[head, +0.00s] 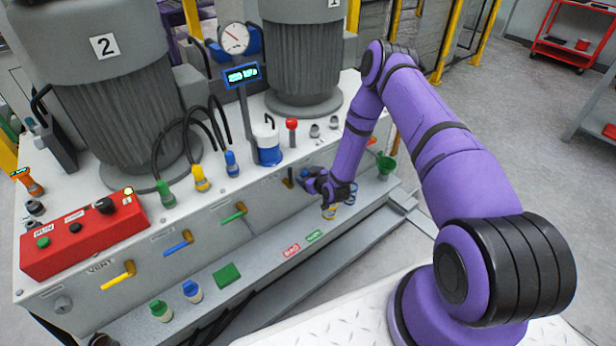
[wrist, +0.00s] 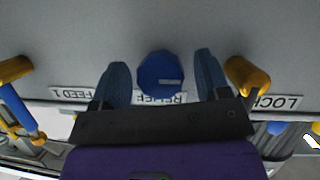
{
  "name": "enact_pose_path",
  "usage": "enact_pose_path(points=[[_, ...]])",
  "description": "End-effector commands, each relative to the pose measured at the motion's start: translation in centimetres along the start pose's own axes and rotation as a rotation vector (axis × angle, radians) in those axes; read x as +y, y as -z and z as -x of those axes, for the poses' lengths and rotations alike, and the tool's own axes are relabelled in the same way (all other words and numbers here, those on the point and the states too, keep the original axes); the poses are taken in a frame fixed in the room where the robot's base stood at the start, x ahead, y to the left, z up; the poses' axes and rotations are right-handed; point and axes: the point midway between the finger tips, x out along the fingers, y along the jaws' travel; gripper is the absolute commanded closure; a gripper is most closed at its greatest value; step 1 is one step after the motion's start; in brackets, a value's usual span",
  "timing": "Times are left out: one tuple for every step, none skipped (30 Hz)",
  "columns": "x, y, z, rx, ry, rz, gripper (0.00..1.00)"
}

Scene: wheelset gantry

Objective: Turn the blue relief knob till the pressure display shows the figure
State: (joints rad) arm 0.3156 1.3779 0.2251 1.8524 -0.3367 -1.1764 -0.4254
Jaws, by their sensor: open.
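The blue relief knob (wrist: 158,72) sits on the grey panel face, with a light pointer mark on it. In the wrist view it lies between the two fingers of my gripper (wrist: 161,62), which is open, with a gap on each side. The RELIEF label (wrist: 165,97) is partly covered by the knob and my gripper. In the head view my gripper (head: 318,182) is at the panel's front face, and the knob is mostly hidden there. The pressure display (head: 241,75) is a blue box on a post with lit digits too small to read surely.
Yellow-ended handles flank the knob, one by the LOCK label (wrist: 280,102) and one left of the FEED 1 label (wrist: 71,93). A round gauge (head: 234,38) stands above the display. A red control box (head: 82,236) is at left. A ledge (head: 262,263) runs below the panel.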

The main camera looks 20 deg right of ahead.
Motion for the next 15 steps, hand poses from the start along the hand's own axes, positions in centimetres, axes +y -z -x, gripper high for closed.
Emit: enact_pose_path(points=[[-0.02,-0.01,-0.14,0.000,0.000,0.000,0.31],[-0.03,-0.01,-0.19,0.000,0.000,0.000,0.31],[-0.02,-0.01,-0.23,0.000,0.000,0.000,0.31],[-0.03,0.00,-0.24,0.000,0.000,0.000,0.31],[-0.03,0.00,-0.24,0.000,0.000,0.000,0.31],[-0.03,0.00,-0.23,0.000,0.000,0.000,0.31],[-0.03,0.01,-0.23,0.000,0.000,0.000,0.31],[-0.03,0.01,-0.23,0.000,0.000,0.000,0.31],[-0.02,0.01,-0.23,0.000,0.000,0.000,0.31],[-0.02,0.01,-0.22,0.000,0.000,0.000,0.38],[-0.02,0.02,-0.22,0.000,0.000,0.000,0.45],[-0.02,0.02,-0.22,0.000,0.000,0.000,0.54],[-0.02,0.02,-0.22,0.000,0.000,0.000,0.61],[-0.02,0.02,-0.22,0.000,0.000,0.000,0.68],[-0.02,0.02,-0.22,0.000,0.000,0.000,0.77]])
